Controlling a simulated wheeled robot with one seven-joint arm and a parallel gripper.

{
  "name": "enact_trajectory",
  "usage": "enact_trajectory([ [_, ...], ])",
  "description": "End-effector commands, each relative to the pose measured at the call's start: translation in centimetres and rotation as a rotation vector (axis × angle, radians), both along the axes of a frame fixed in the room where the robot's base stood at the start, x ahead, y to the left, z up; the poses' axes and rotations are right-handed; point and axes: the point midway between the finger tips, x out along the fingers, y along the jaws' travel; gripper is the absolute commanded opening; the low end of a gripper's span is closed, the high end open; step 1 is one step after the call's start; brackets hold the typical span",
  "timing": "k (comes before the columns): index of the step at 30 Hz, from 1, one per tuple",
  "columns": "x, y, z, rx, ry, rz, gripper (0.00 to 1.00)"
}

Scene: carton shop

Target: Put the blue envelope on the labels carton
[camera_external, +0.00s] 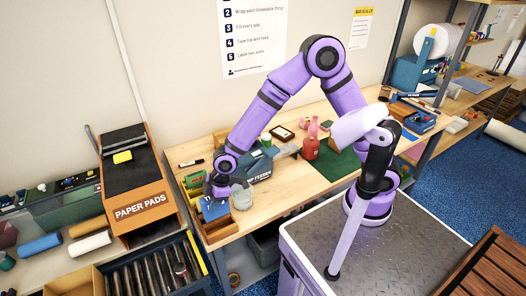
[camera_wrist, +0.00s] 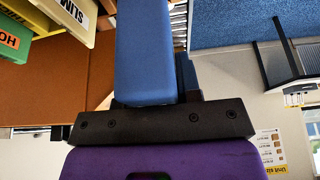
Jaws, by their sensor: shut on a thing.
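My gripper (camera_external: 216,191) is low over the left end of the wooden bench, pointing down. It is shut on a flat blue item with pale marks, which looks like the blue envelope (camera_external: 213,210). The hand hides part of it. A small open brown box (camera_external: 216,231) is just below it at the bench's front corner; I cannot read a label on it or tell if they touch. In the wrist view a broad blue piece (camera_wrist: 145,50) rises from the black gripper bar; I cannot tell whether it is a finger or the envelope.
A grey rounded thing (camera_external: 241,197) stands close right of my gripper, with a dark green tape feeder (camera_external: 260,170) behind it. Green and yellow boxes (camera_external: 194,182) stand close left. A paper pads bin (camera_external: 140,212) stands left of the bench.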

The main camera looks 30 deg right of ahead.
Motion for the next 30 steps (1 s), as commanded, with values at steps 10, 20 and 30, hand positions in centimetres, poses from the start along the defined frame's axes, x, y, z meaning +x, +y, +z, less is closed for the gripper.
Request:
enact_trajectory([
  [10, 0.2, 0.0, 6.3, 0.006, -0.006, -0.002, 0.05],
  [20, 0.1, 0.0, 13.7, 0.003, -0.003, -0.001, 0.05],
  [30, 6.3, -0.7, 14.3, -0.001, -0.001, -0.176, 0.05],
])
